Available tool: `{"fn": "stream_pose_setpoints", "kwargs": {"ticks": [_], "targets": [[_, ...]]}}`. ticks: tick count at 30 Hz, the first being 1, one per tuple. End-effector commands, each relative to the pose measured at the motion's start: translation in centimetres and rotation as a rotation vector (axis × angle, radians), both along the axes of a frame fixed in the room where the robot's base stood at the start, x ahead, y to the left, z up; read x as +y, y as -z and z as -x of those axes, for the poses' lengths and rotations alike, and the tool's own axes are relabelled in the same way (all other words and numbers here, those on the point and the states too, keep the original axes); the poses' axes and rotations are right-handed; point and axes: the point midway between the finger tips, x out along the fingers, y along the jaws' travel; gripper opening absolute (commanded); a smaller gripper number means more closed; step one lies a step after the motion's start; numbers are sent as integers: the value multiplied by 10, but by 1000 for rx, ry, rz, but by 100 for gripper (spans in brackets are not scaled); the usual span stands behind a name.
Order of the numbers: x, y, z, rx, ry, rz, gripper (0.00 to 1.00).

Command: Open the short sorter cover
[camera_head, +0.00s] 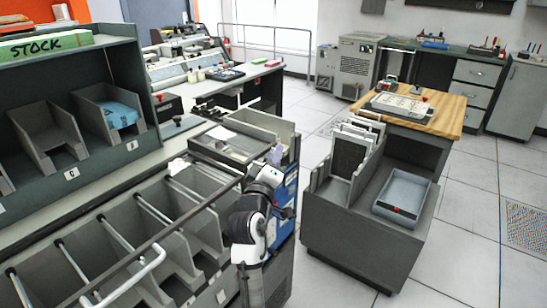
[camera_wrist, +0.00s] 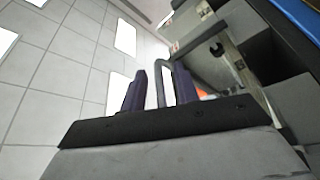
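The sorter (camera_head: 130,235) is a long grey machine with a row of open pockets on the left of the head view. At its right end is a dark, framed flat top (camera_head: 232,142), which looks like the short cover; it lies flat. My gripper (camera_head: 277,152) is at the right end of the machine, close to this top. In the wrist view my gripper (camera_wrist: 160,85) has its two dark fingers apart. A grey looped handle (camera_wrist: 164,68) shows between and beyond the fingers. I cannot tell whether they touch it.
A grey card cart (camera_head: 345,235) with upright dividers and a blue-grey tray (camera_head: 402,195) stands to the right. A wooden-topped table (camera_head: 450,112) is behind it. A stock shelf (camera_head: 75,100) rises at left. Tiled floor (camera_head: 480,240) is free at right.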

Motion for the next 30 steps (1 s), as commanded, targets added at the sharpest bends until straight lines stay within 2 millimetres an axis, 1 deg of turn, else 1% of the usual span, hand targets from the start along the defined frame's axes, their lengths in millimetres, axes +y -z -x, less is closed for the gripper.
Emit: {"fn": "stream_pose_setpoints", "kwargs": {"ticks": [4, 11, 23, 26, 30], "targets": [[0, 0, 0, 0, 0, 0, 31], [0, 0, 0, 0, 0, 0, 1], [1, -3, 0, 2, 0, 5, 0], [4, -8, 0, 9, 0, 16, 0], [13, -23, -2, 34, -1, 51, 0]]}}
